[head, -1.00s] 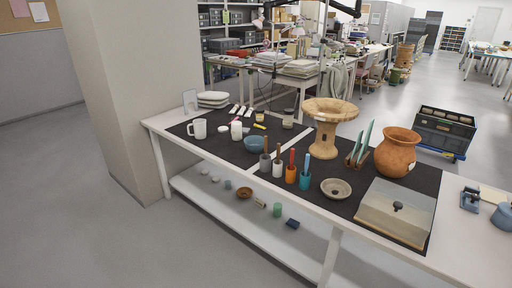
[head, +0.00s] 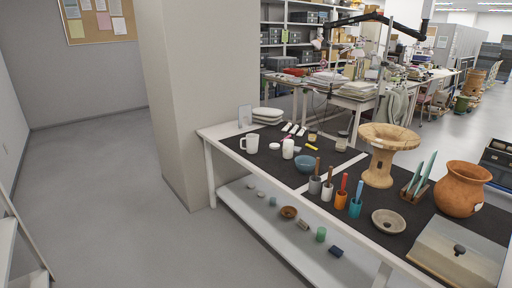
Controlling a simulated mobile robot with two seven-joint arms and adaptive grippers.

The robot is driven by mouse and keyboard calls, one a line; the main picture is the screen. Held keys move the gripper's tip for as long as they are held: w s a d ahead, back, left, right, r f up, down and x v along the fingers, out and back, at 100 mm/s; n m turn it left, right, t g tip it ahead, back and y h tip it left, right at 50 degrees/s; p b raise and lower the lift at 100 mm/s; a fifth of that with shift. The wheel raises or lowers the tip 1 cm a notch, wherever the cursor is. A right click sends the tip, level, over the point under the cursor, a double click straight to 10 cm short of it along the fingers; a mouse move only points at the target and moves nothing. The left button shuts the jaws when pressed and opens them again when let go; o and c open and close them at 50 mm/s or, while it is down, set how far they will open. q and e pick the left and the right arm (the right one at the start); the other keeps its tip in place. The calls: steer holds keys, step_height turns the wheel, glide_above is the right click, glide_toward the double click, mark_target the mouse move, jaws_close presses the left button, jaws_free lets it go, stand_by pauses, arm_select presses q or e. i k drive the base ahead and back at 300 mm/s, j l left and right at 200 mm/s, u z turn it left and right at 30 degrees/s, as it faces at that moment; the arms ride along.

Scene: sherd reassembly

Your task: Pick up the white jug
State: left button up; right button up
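The white jug (head: 250,144) stands upright near the left end of the table, on the dark mat. Its handle points left in the head view. A smaller white container (head: 288,149) stands just to its right. Neither of my grippers shows in the head view.
The white table (head: 213,140) has a lower shelf with small pots. A blue bowl (head: 310,163), tool holders (head: 327,190), a wooden stand (head: 380,165) and an orange pot (head: 461,190) stand further right. A pillar (head: 195,100) rises behind the table's left end.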

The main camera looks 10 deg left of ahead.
mark_target(252, 139)
steer(key=i+j+z, duration=0.2)
steer(key=i+j, duration=0.15)
steer(key=j, duration=0.3)
steer(key=i+j+z, duration=0.1)
steer(key=j, duration=0.2)
steer(key=i+j+z, duration=0.1)
steer(key=j, duration=0.25)
steer(key=i+j+z, duration=0.1)
steer(key=i+j, duration=0.15)
steer(key=j, duration=0.15)
